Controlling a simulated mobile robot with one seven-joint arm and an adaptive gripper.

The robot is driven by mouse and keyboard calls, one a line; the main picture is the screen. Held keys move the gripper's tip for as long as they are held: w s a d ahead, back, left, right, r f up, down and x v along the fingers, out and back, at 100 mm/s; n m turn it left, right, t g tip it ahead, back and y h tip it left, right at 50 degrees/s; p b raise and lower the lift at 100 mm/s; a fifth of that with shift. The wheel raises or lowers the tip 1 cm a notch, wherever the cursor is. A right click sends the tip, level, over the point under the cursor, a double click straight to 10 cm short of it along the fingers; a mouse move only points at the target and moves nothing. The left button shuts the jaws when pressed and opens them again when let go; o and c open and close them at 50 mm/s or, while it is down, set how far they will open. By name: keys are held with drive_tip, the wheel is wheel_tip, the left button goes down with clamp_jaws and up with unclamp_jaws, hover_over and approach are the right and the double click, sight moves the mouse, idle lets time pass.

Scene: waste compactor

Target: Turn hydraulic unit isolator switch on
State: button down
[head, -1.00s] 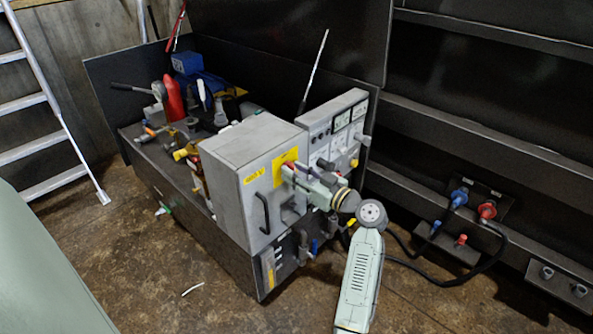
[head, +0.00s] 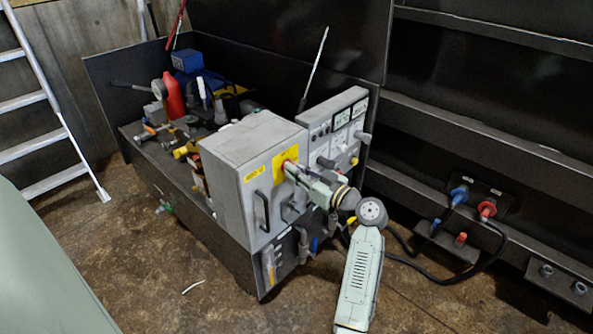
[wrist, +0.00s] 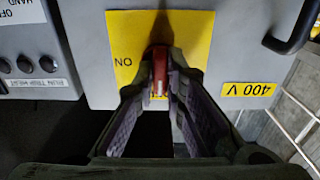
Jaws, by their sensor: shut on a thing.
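The isolator switch has a red handle (wrist: 160,72) on a yellow plate (wrist: 190,32) with "ON" lettering, seen upside down in the wrist view. In the head view the yellow plate (head: 281,164) is on the front of a grey cabinet (head: 240,150). My gripper (wrist: 160,85) is at the plate, with its fingertips on both sides of the red handle, shut on it. In the head view my gripper (head: 296,172) hides most of the handle. A white mark shows on the handle's near end. The lettering below the handle is mostly hidden.
A black door handle (head: 262,211) is left of the switch on the cabinet. A grey panel with gauges (head: 340,125) stands to the right. Hoses with blue and red couplings (head: 487,209) run along the dark wall. A ladder (head: 45,100) stands at far left.

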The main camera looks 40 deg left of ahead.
drive_tip(key=shift+m, duration=0.3)
drive_tip(key=shift+w+f+m+p, duration=0.1)
drive_tip(key=shift+m+p, duration=2.45)
drive_tip(key=shift+m, duration=6.15)
drive_tip(key=c, duration=1.7)
unclamp_jaws()
drive_tip(key=shift+o, duration=0.2)
